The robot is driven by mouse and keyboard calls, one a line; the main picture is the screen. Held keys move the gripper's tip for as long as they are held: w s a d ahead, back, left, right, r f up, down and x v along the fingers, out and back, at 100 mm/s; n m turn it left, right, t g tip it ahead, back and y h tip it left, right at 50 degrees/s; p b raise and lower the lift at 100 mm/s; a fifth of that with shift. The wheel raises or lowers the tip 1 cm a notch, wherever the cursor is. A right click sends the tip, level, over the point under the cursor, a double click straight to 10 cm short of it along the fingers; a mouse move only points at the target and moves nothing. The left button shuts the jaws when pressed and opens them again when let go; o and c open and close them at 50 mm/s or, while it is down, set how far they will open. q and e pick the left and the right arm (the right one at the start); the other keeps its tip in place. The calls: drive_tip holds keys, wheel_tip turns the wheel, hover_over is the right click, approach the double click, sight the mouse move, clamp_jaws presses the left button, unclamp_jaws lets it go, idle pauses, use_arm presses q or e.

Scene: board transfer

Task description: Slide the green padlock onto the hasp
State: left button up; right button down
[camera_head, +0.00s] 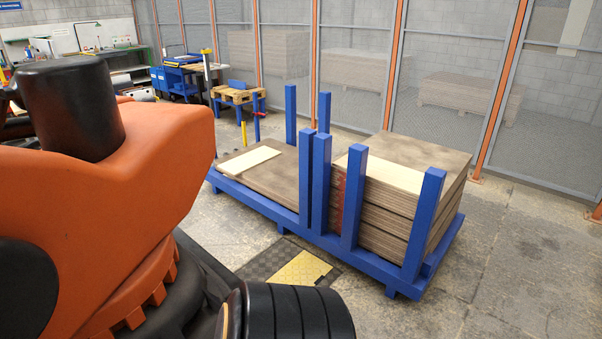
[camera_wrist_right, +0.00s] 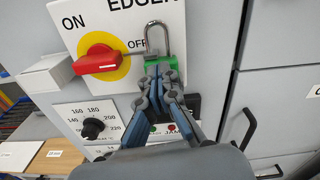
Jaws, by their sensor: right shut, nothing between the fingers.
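In the right wrist view, the green padlock (camera_wrist_right: 171,65) is upright with its steel shackle (camera_wrist_right: 165,33) pointing up, against the white switch panel (camera_wrist_right: 165,14). The shackle stands at the right edge of the yellow disc (camera_wrist_right: 124,66) behind the red rotary handle (camera_wrist_right: 97,60). I cannot make out the hasp clearly, or whether the shackle passes through it. My right gripper (camera_wrist_right: 160,74) is shut and empty, its fingertips in front of the padlock's lower body and hiding part of it. My left gripper is not in view.
A black knob (camera_wrist_right: 92,128) with a number scale is below the handle. Black handles (camera_wrist_right: 240,128) stick out of the grey cabinet at right. In the head view, a blue rack (camera_head: 350,250) holds stacked boards (camera_head: 400,205), with bare floor (camera_head: 520,270) to its right.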

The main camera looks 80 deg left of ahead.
drive_tip(key=shift+w+d, duration=0.4)
drive_tip(key=shift+d, duration=0.15)
idle(0.4)
wheel_tip(320, 180, up, 10)
drive_tip(key=s+a, duration=0.1)
drive_tip(key=a, duration=0.1)
drive_tip(key=shift+s, duration=0.4)
idle(0.5)
